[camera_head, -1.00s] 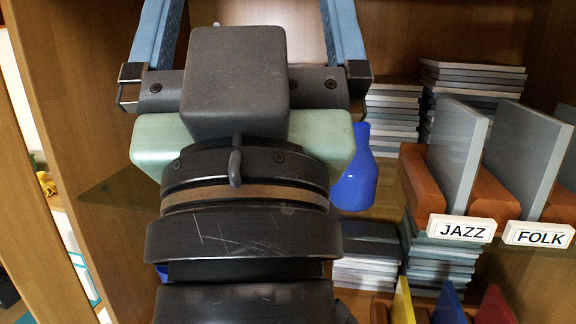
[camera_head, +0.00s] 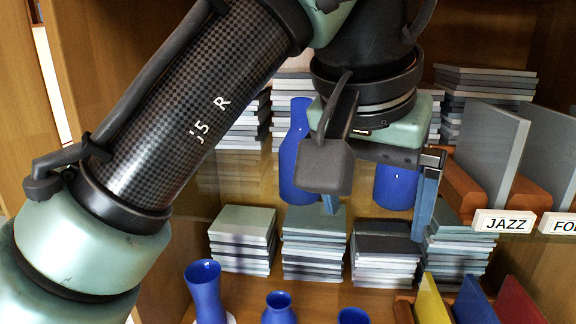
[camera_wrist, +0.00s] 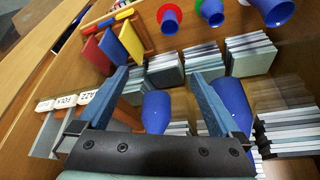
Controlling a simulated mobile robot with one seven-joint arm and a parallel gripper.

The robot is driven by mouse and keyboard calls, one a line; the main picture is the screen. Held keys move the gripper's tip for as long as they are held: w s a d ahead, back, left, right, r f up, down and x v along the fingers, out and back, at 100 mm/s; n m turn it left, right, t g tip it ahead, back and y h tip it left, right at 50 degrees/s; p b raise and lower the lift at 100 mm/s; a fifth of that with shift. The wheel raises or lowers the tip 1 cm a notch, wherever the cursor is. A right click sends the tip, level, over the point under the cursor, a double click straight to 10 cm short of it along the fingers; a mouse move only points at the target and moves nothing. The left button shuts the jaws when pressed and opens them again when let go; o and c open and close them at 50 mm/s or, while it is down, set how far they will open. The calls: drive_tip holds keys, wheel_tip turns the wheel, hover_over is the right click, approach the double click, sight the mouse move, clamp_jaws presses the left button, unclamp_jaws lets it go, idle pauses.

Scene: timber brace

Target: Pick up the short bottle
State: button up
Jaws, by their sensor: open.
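The short bottle (camera_head: 395,187) is blue and stands on the upper glass shelf; my gripper hides its upper part in the head view. In the wrist view the short bottle (camera_wrist: 156,113) shows between the two blue fingers. My gripper (camera_head: 378,205) is open and empty, with one finger to each side of the bottle in the picture; I cannot tell how far in front of it they are. It also shows in the wrist view (camera_wrist: 156,78). A taller blue bottle (camera_head: 296,150) stands to the left, partly behind my gripper; it is right of the fingers in the wrist view (camera_wrist: 234,103).
Grey stacks (camera_head: 485,95) stand behind. Grey upright panels in orange holders, with a JAZZ label (camera_head: 505,223), are close on the right. Below are more stacks (camera_head: 243,238), blue vessels (camera_head: 203,290) and coloured panels (camera_head: 430,300). A wooden side wall (camera_head: 110,60) bounds the left.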

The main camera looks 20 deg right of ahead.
sight(398, 174)
drive_tip(key=w+d, duration=0.1)
drive_tip(key=d, duration=0.1)
drive_tip(key=w+d+p, duration=0.1)
drive_tip(key=d, duration=0.1)
drive_tip(key=w+d+p, duration=0.1)
drive_tip(key=w+d, duration=0.1)
drive_tip(key=d+p, duration=0.1)
drive_tip(key=w+d+p, duration=0.2)
drive_tip(key=d, duration=0.1)
drive_tip(key=shift+w+f, duration=0.25)
drive_tip(key=shift+f, duration=0.25)
drive_tip(key=shift+a+f, duration=0.1)
drive_tip(key=shift+c, duration=0.2)
drive_tip(key=c, duration=1.4)
drive_tip(key=shift+c, duration=0.4)
